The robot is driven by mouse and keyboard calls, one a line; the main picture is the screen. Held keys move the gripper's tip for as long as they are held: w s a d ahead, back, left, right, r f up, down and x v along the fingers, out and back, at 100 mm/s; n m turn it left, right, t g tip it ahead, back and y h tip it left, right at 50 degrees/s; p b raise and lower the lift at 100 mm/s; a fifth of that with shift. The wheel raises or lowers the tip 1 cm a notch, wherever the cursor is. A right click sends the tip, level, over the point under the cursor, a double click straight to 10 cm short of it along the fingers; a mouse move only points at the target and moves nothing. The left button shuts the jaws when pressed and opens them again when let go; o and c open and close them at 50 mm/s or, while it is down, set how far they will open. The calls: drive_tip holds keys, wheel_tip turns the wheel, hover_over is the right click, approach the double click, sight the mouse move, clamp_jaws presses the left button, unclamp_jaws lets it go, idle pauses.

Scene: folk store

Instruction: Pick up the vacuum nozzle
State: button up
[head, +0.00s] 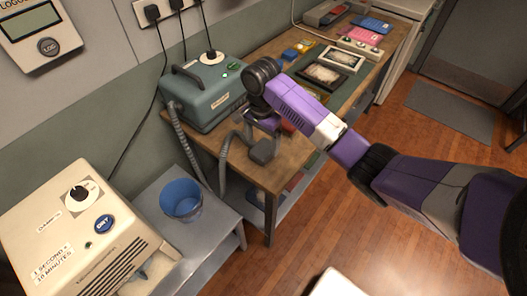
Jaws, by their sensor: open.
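The vacuum nozzle (262,152) is a dark grey block at the end of a ribbed grey hose, at the front left corner of the wooden table. The hose (178,135) runs down from the teal vacuum machine (205,98) and loops back up to the nozzle. My gripper (264,124) is open and hangs pointing down just above and behind the nozzle. It looks empty. My wrist and the gripper's body hide part of the table behind; whether the fingers touch the nozzle I cannot tell.
The wooden table (260,175) holds a framed picture (326,75), a green mat and small coloured items further back. A blue bucket (181,200) stands on a low grey table at left, beside a cream machine (75,235).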

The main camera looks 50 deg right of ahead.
sight(263, 148)
drive_tip(key=shift+d+f+p, duration=0.2)
drive_tip(key=shift+f, duration=1.1)
drive_tip(key=shift+d+f+p, duration=0.15)
drive_tip(key=shift+f, duration=1.1)
drive_tip(key=c, duration=1.6)
drive_tip(key=shift+o, duration=0.2)
drive_tip(key=shift+r, duration=0.1)
wheel_tip(263, 148, up, 20)
drive_tip(key=p, duration=0.4)
